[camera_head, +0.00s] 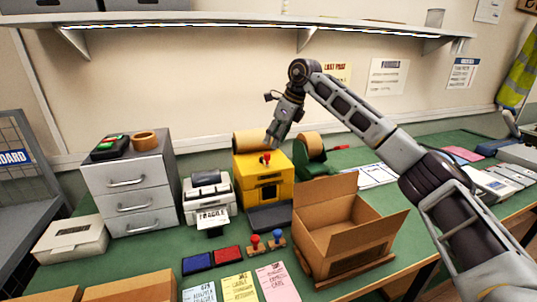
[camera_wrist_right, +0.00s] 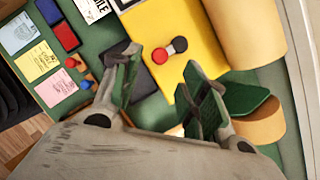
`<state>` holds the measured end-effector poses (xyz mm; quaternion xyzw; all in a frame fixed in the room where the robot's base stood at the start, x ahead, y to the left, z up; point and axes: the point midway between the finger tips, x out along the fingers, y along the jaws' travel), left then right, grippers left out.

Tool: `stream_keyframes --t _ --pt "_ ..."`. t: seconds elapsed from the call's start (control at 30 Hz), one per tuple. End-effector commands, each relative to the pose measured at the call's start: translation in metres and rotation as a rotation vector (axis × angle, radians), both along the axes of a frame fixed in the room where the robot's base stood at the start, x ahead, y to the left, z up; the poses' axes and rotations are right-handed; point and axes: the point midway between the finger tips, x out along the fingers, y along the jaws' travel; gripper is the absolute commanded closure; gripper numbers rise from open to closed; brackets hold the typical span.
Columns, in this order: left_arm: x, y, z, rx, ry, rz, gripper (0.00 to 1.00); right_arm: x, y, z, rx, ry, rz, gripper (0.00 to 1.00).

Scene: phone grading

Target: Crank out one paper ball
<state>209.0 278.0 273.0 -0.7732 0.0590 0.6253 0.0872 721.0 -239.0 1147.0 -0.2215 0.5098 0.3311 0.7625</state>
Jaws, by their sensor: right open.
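A yellow machine (camera_head: 263,180) stands at the back middle of the green table, with a tan paper roll (camera_head: 248,141) behind its top. A short crank with a red knob sits on its top; the knob (camera_head: 266,157) also shows in the right wrist view (camera_wrist_right: 160,55). A dark slot is in the machine's front, with a dark grey tray (camera_head: 270,217) before it. No paper ball shows on the tray. My right gripper (camera_head: 277,130) is open and empty just above the crank. In the wrist view its fingers (camera_wrist_right: 162,75) are apart, with the knob between and beyond them. My left gripper is not in view.
A green tape dispenser (camera_head: 318,160) stands close right of the machine. An open cardboard box (camera_head: 345,235) is at the front right. A label printer (camera_head: 207,196) and grey drawers (camera_head: 130,190) are left. Stamps and ink pads (camera_head: 197,263) lie in front.

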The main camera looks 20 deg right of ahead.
Motion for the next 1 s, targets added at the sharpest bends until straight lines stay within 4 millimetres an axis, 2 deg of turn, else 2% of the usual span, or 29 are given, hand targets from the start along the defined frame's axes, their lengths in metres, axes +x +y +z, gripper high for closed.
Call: stream_keyframes --t 0.3,0.5,0.97,1.0 --pt "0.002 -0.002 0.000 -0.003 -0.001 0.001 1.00 0.011 0.012 -0.040 0.001 0.002 0.001 0.57" --pt "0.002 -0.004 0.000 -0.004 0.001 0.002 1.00 0.016 0.017 -0.058 0.001 0.001 0.000 0.57" --pt "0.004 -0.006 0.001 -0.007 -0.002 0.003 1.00 0.018 0.020 -0.065 0.001 0.001 0.000 0.57" --pt "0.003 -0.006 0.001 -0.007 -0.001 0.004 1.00 0.018 0.020 -0.065 0.001 0.001 0.000 0.59"
